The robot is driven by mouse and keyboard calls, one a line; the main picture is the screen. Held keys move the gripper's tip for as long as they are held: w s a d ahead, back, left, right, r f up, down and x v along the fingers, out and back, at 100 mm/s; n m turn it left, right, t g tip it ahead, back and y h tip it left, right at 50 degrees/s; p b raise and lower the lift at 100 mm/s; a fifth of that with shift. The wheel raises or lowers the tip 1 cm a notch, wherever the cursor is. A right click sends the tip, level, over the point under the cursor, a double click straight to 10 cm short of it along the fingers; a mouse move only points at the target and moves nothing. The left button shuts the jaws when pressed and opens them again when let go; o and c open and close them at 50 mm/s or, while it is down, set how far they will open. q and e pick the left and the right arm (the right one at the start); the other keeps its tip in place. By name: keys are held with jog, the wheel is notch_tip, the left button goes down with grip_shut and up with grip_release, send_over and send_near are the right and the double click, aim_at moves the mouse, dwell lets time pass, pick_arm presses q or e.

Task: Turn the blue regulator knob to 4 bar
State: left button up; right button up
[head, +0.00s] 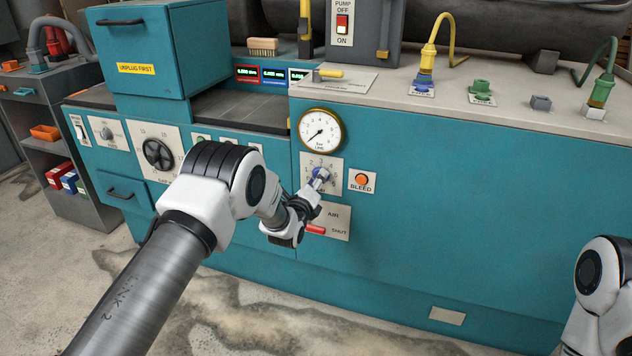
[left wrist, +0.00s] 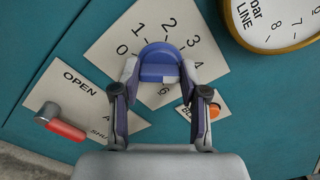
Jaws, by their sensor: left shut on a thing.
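The blue regulator knob (head: 317,172) sits on a white dial plate on the teal machine front, below the round gauge. It also shows in the left wrist view (left wrist: 159,62), with the numbers 0 to 4 around its upper side and a 6 below. My left gripper (head: 321,181) is shut on the knob, one finger on each side, as the left wrist view (left wrist: 160,75) shows. I cannot make out the knob's pointer. The gauge (head: 321,130) has its needle pointing to the lower left. My right gripper is out of view.
An orange BLEED button (head: 362,180) is just right of the knob. A red-handled AIR lever (head: 315,229) is below it, and a black handwheel (head: 159,154) to the left. Hoses and fittings stand on the bench top. The teal front farther right is mostly bare.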

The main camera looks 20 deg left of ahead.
pick_arm(q)
jog(key=o, duration=1.1)
jog(key=shift+d, duration=0.1)
jog(key=shift+o, duration=0.2)
jog(key=s, duration=1.2)
jog(key=shift+a, duration=0.25)
jog(key=shift+f, duration=0.1)
